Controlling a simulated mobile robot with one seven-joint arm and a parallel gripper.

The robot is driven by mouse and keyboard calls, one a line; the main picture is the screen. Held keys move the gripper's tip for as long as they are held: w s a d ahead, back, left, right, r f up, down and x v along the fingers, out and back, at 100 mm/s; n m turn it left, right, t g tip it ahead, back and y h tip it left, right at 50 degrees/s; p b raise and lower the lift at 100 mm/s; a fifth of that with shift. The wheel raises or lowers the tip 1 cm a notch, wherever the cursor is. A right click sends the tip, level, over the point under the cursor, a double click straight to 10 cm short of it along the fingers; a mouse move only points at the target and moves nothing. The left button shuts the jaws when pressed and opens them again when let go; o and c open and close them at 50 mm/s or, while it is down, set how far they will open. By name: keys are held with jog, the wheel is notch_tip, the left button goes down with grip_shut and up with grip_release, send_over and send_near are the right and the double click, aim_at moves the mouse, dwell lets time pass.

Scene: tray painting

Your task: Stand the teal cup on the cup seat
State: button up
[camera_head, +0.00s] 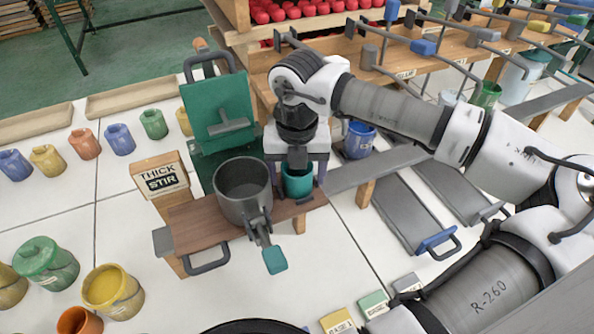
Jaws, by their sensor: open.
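The teal cup (298,182) is upright at the right end of a brown wooden bench (190,226), just right of a large dark grey pot (236,207). My gripper (297,174) points down over the cup, with its open fingers at the cup's left and right sides. Whether the fingers touch the cup is not clear. The cup's rim is partly covered by my gripper. No separate cup seat can be made out; whatever is directly beneath the cup is hidden.
A teal-tipped tool (274,260) hangs at the pot's front. A green stand (236,100) rises behind the bench. A "THICK STIR" sign (160,178) stands left. A blue bucket (360,140) is close right of my gripper. Grey trays (400,215) lie farther right.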

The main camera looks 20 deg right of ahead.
notch_tip(320, 180, up, 8)
jog(key=b, duration=0.1)
dwell(0.4)
jog(key=shift+f, duration=0.1)
jog(key=shift+s, duration=0.1)
